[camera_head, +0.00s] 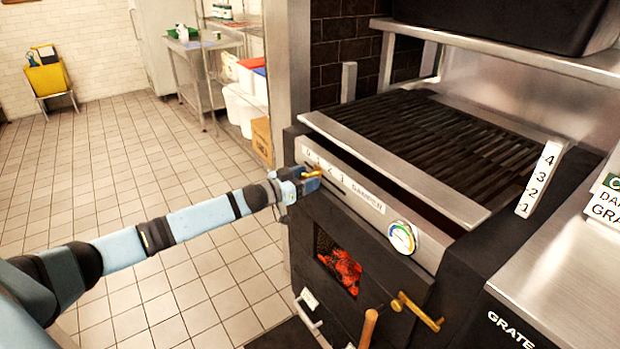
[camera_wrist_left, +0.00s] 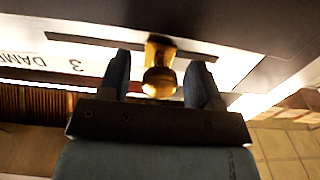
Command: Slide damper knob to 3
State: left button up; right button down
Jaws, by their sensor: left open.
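The brass damper knob (camera_head: 313,174) sits on the slotted front panel of the black grill, near the left part of the damper scale (camera_head: 345,183). In the left wrist view the knob (camera_wrist_left: 160,68) stands in a dark slot, with the "3" mark (camera_wrist_left: 77,66) to its left and apart from it. My left gripper (camera_head: 306,182) is at the panel. Its two fingers are open, one on each side of the knob, with small gaps visible. The marks beside the knob are hidden in the wrist view. My right gripper is out of view.
A round gauge (camera_head: 402,237) is on the same panel, right of the scale. Below are a firebox window with glowing coals (camera_head: 341,269) and a brass latch (camera_head: 417,311). A metal ledge (camera_head: 395,172) overhangs the panel. Tiled floor (camera_head: 150,180) is clear at left.

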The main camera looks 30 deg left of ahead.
aim_at(342, 192)
pick_arm(q)
jog(key=shift+x, duration=0.75)
jog(key=shift+c, duration=0.4)
